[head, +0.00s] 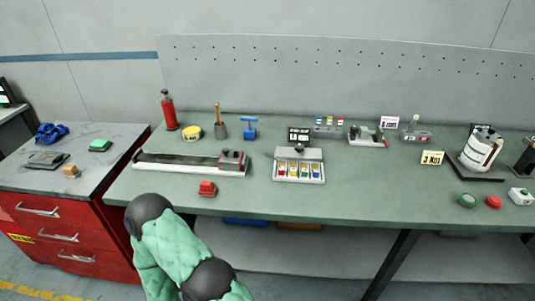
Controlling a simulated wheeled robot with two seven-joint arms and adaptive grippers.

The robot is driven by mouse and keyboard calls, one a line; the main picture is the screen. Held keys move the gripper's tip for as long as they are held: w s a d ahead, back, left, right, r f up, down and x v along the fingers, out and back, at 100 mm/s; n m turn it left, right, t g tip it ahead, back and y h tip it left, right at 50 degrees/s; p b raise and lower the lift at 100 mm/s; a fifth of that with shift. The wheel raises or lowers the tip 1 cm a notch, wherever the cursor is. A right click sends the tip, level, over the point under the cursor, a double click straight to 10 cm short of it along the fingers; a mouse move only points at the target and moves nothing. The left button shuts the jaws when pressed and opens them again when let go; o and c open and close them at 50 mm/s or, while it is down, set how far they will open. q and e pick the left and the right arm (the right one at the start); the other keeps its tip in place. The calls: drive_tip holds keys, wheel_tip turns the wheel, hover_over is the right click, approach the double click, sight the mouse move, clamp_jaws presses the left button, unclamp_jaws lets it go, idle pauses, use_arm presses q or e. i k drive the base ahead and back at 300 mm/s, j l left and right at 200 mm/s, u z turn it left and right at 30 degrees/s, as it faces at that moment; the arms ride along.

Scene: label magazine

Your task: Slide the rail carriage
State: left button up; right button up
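A long low rail (180,162) with a dark top and a pale base lies on the left part of the green workbench. A grey and red block, which looks like the carriage (232,160), sits at the rail's right end. One of my arms, with green padding and dark joints, rises at the bottom left of the view, in front of the bench. No gripper fingers show on it. Neither my left nor my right gripper is in view.
A red bottle (169,112) and yellow roll (192,133) stand behind. The bench's (390,190) middle front is clear. A red drawer cabinet (60,225) adjoins left.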

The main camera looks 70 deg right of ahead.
sight(226, 162)
drive_tip(key=z, duration=2.05)
